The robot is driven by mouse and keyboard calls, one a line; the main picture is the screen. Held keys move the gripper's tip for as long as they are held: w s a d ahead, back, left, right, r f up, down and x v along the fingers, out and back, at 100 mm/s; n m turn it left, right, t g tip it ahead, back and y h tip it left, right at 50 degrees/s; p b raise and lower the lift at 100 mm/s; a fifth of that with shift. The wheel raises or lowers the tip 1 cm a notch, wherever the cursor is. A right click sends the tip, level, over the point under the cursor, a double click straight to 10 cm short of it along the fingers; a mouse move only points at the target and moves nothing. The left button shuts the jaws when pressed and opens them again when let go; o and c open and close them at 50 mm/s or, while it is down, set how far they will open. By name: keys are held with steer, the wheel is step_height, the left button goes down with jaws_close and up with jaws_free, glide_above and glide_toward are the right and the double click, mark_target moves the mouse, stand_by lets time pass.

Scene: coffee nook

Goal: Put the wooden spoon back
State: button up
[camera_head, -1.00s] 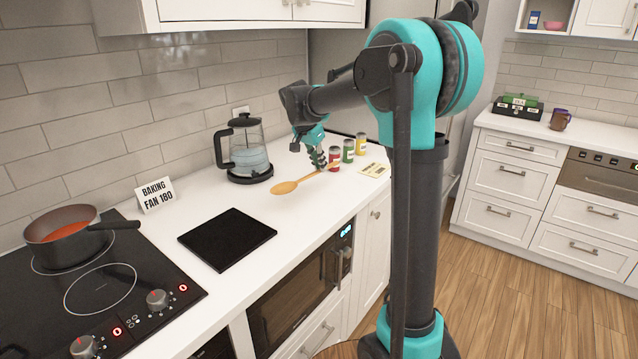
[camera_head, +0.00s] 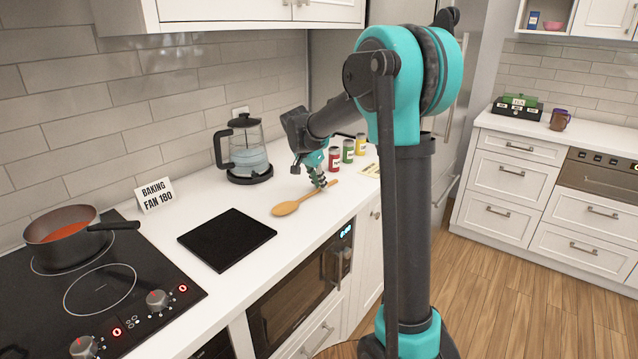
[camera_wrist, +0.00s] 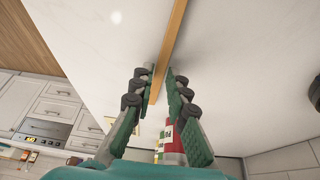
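The wooden spoon (camera_head: 286,208) is in my gripper over the white counter, its bowl pointing left and its handle to the right. My gripper (camera_head: 318,183) has its fingers on either side of the handle. In the wrist view the handle (camera_wrist: 175,35) runs between the fingertips (camera_wrist: 160,74). I cannot tell how high the spoon is above the counter.
Red (camera_head: 334,159), green (camera_head: 348,151) and yellow (camera_head: 361,144) cans stand behind my gripper. A glass kettle (camera_head: 246,150) stands at the wall. A black board (camera_head: 227,239), a sign (camera_head: 155,195) and a pan (camera_head: 64,244) on the hob are to the left.

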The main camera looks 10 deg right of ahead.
steer(key=shift+o, duration=1.2)
steer(key=shift+f, duration=0.1)
steer(key=v, duration=1.7)
steer(key=shift+w+a+r, duration=0.2)
steer(key=shift+w+r, duration=0.05)
steer(key=shift+w, duration=0.1)
